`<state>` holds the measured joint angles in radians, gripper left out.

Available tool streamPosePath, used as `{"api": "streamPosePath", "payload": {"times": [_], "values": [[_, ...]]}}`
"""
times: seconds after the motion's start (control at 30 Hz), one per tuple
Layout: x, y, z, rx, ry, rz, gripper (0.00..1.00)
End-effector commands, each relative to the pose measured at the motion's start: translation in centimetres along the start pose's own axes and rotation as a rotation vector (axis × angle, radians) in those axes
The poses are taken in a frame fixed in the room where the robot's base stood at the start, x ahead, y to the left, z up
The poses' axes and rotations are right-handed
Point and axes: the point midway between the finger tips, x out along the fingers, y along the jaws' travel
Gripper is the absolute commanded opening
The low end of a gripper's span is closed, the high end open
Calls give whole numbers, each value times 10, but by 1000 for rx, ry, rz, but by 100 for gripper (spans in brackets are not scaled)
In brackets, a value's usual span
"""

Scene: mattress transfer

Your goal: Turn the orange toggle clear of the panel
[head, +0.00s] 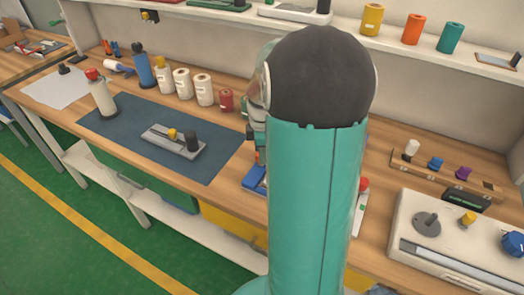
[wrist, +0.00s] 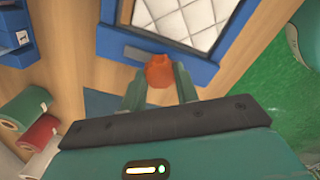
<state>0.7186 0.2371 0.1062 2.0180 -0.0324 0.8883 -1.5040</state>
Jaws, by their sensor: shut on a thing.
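The orange toggle (wrist: 159,72) shows in the wrist view at the near edge of a blue frame (wrist: 190,52). My gripper (wrist: 159,84) is shut on the toggle, with one teal finger on each side of it. The panel (wrist: 180,18) is white and quilted and lies inside the blue frame. The toggle's lower part is hidden between the fingers, and I cannot tell whether it overlaps the panel.
Several rolls (head: 181,82) and a blue bottle (head: 142,70) stand along the back of the wooden bench. A dark mat (head: 215,158) with a grey fixture (head: 160,143) lies at left. A white machine (head: 450,248) with knobs is at right. A shelf (head: 455,55) runs above.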

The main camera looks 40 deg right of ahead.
Motion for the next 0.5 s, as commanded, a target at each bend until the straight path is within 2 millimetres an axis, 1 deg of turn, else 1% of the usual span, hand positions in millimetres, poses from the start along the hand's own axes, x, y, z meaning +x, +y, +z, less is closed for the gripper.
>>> {"api": "streamPosePath", "payload": {"times": [0.2, 0.5], "values": [[-2, 1, 0, -36, 0, 3, 8], [-2, 1, 0, -41, 0, 4, 8]]}}
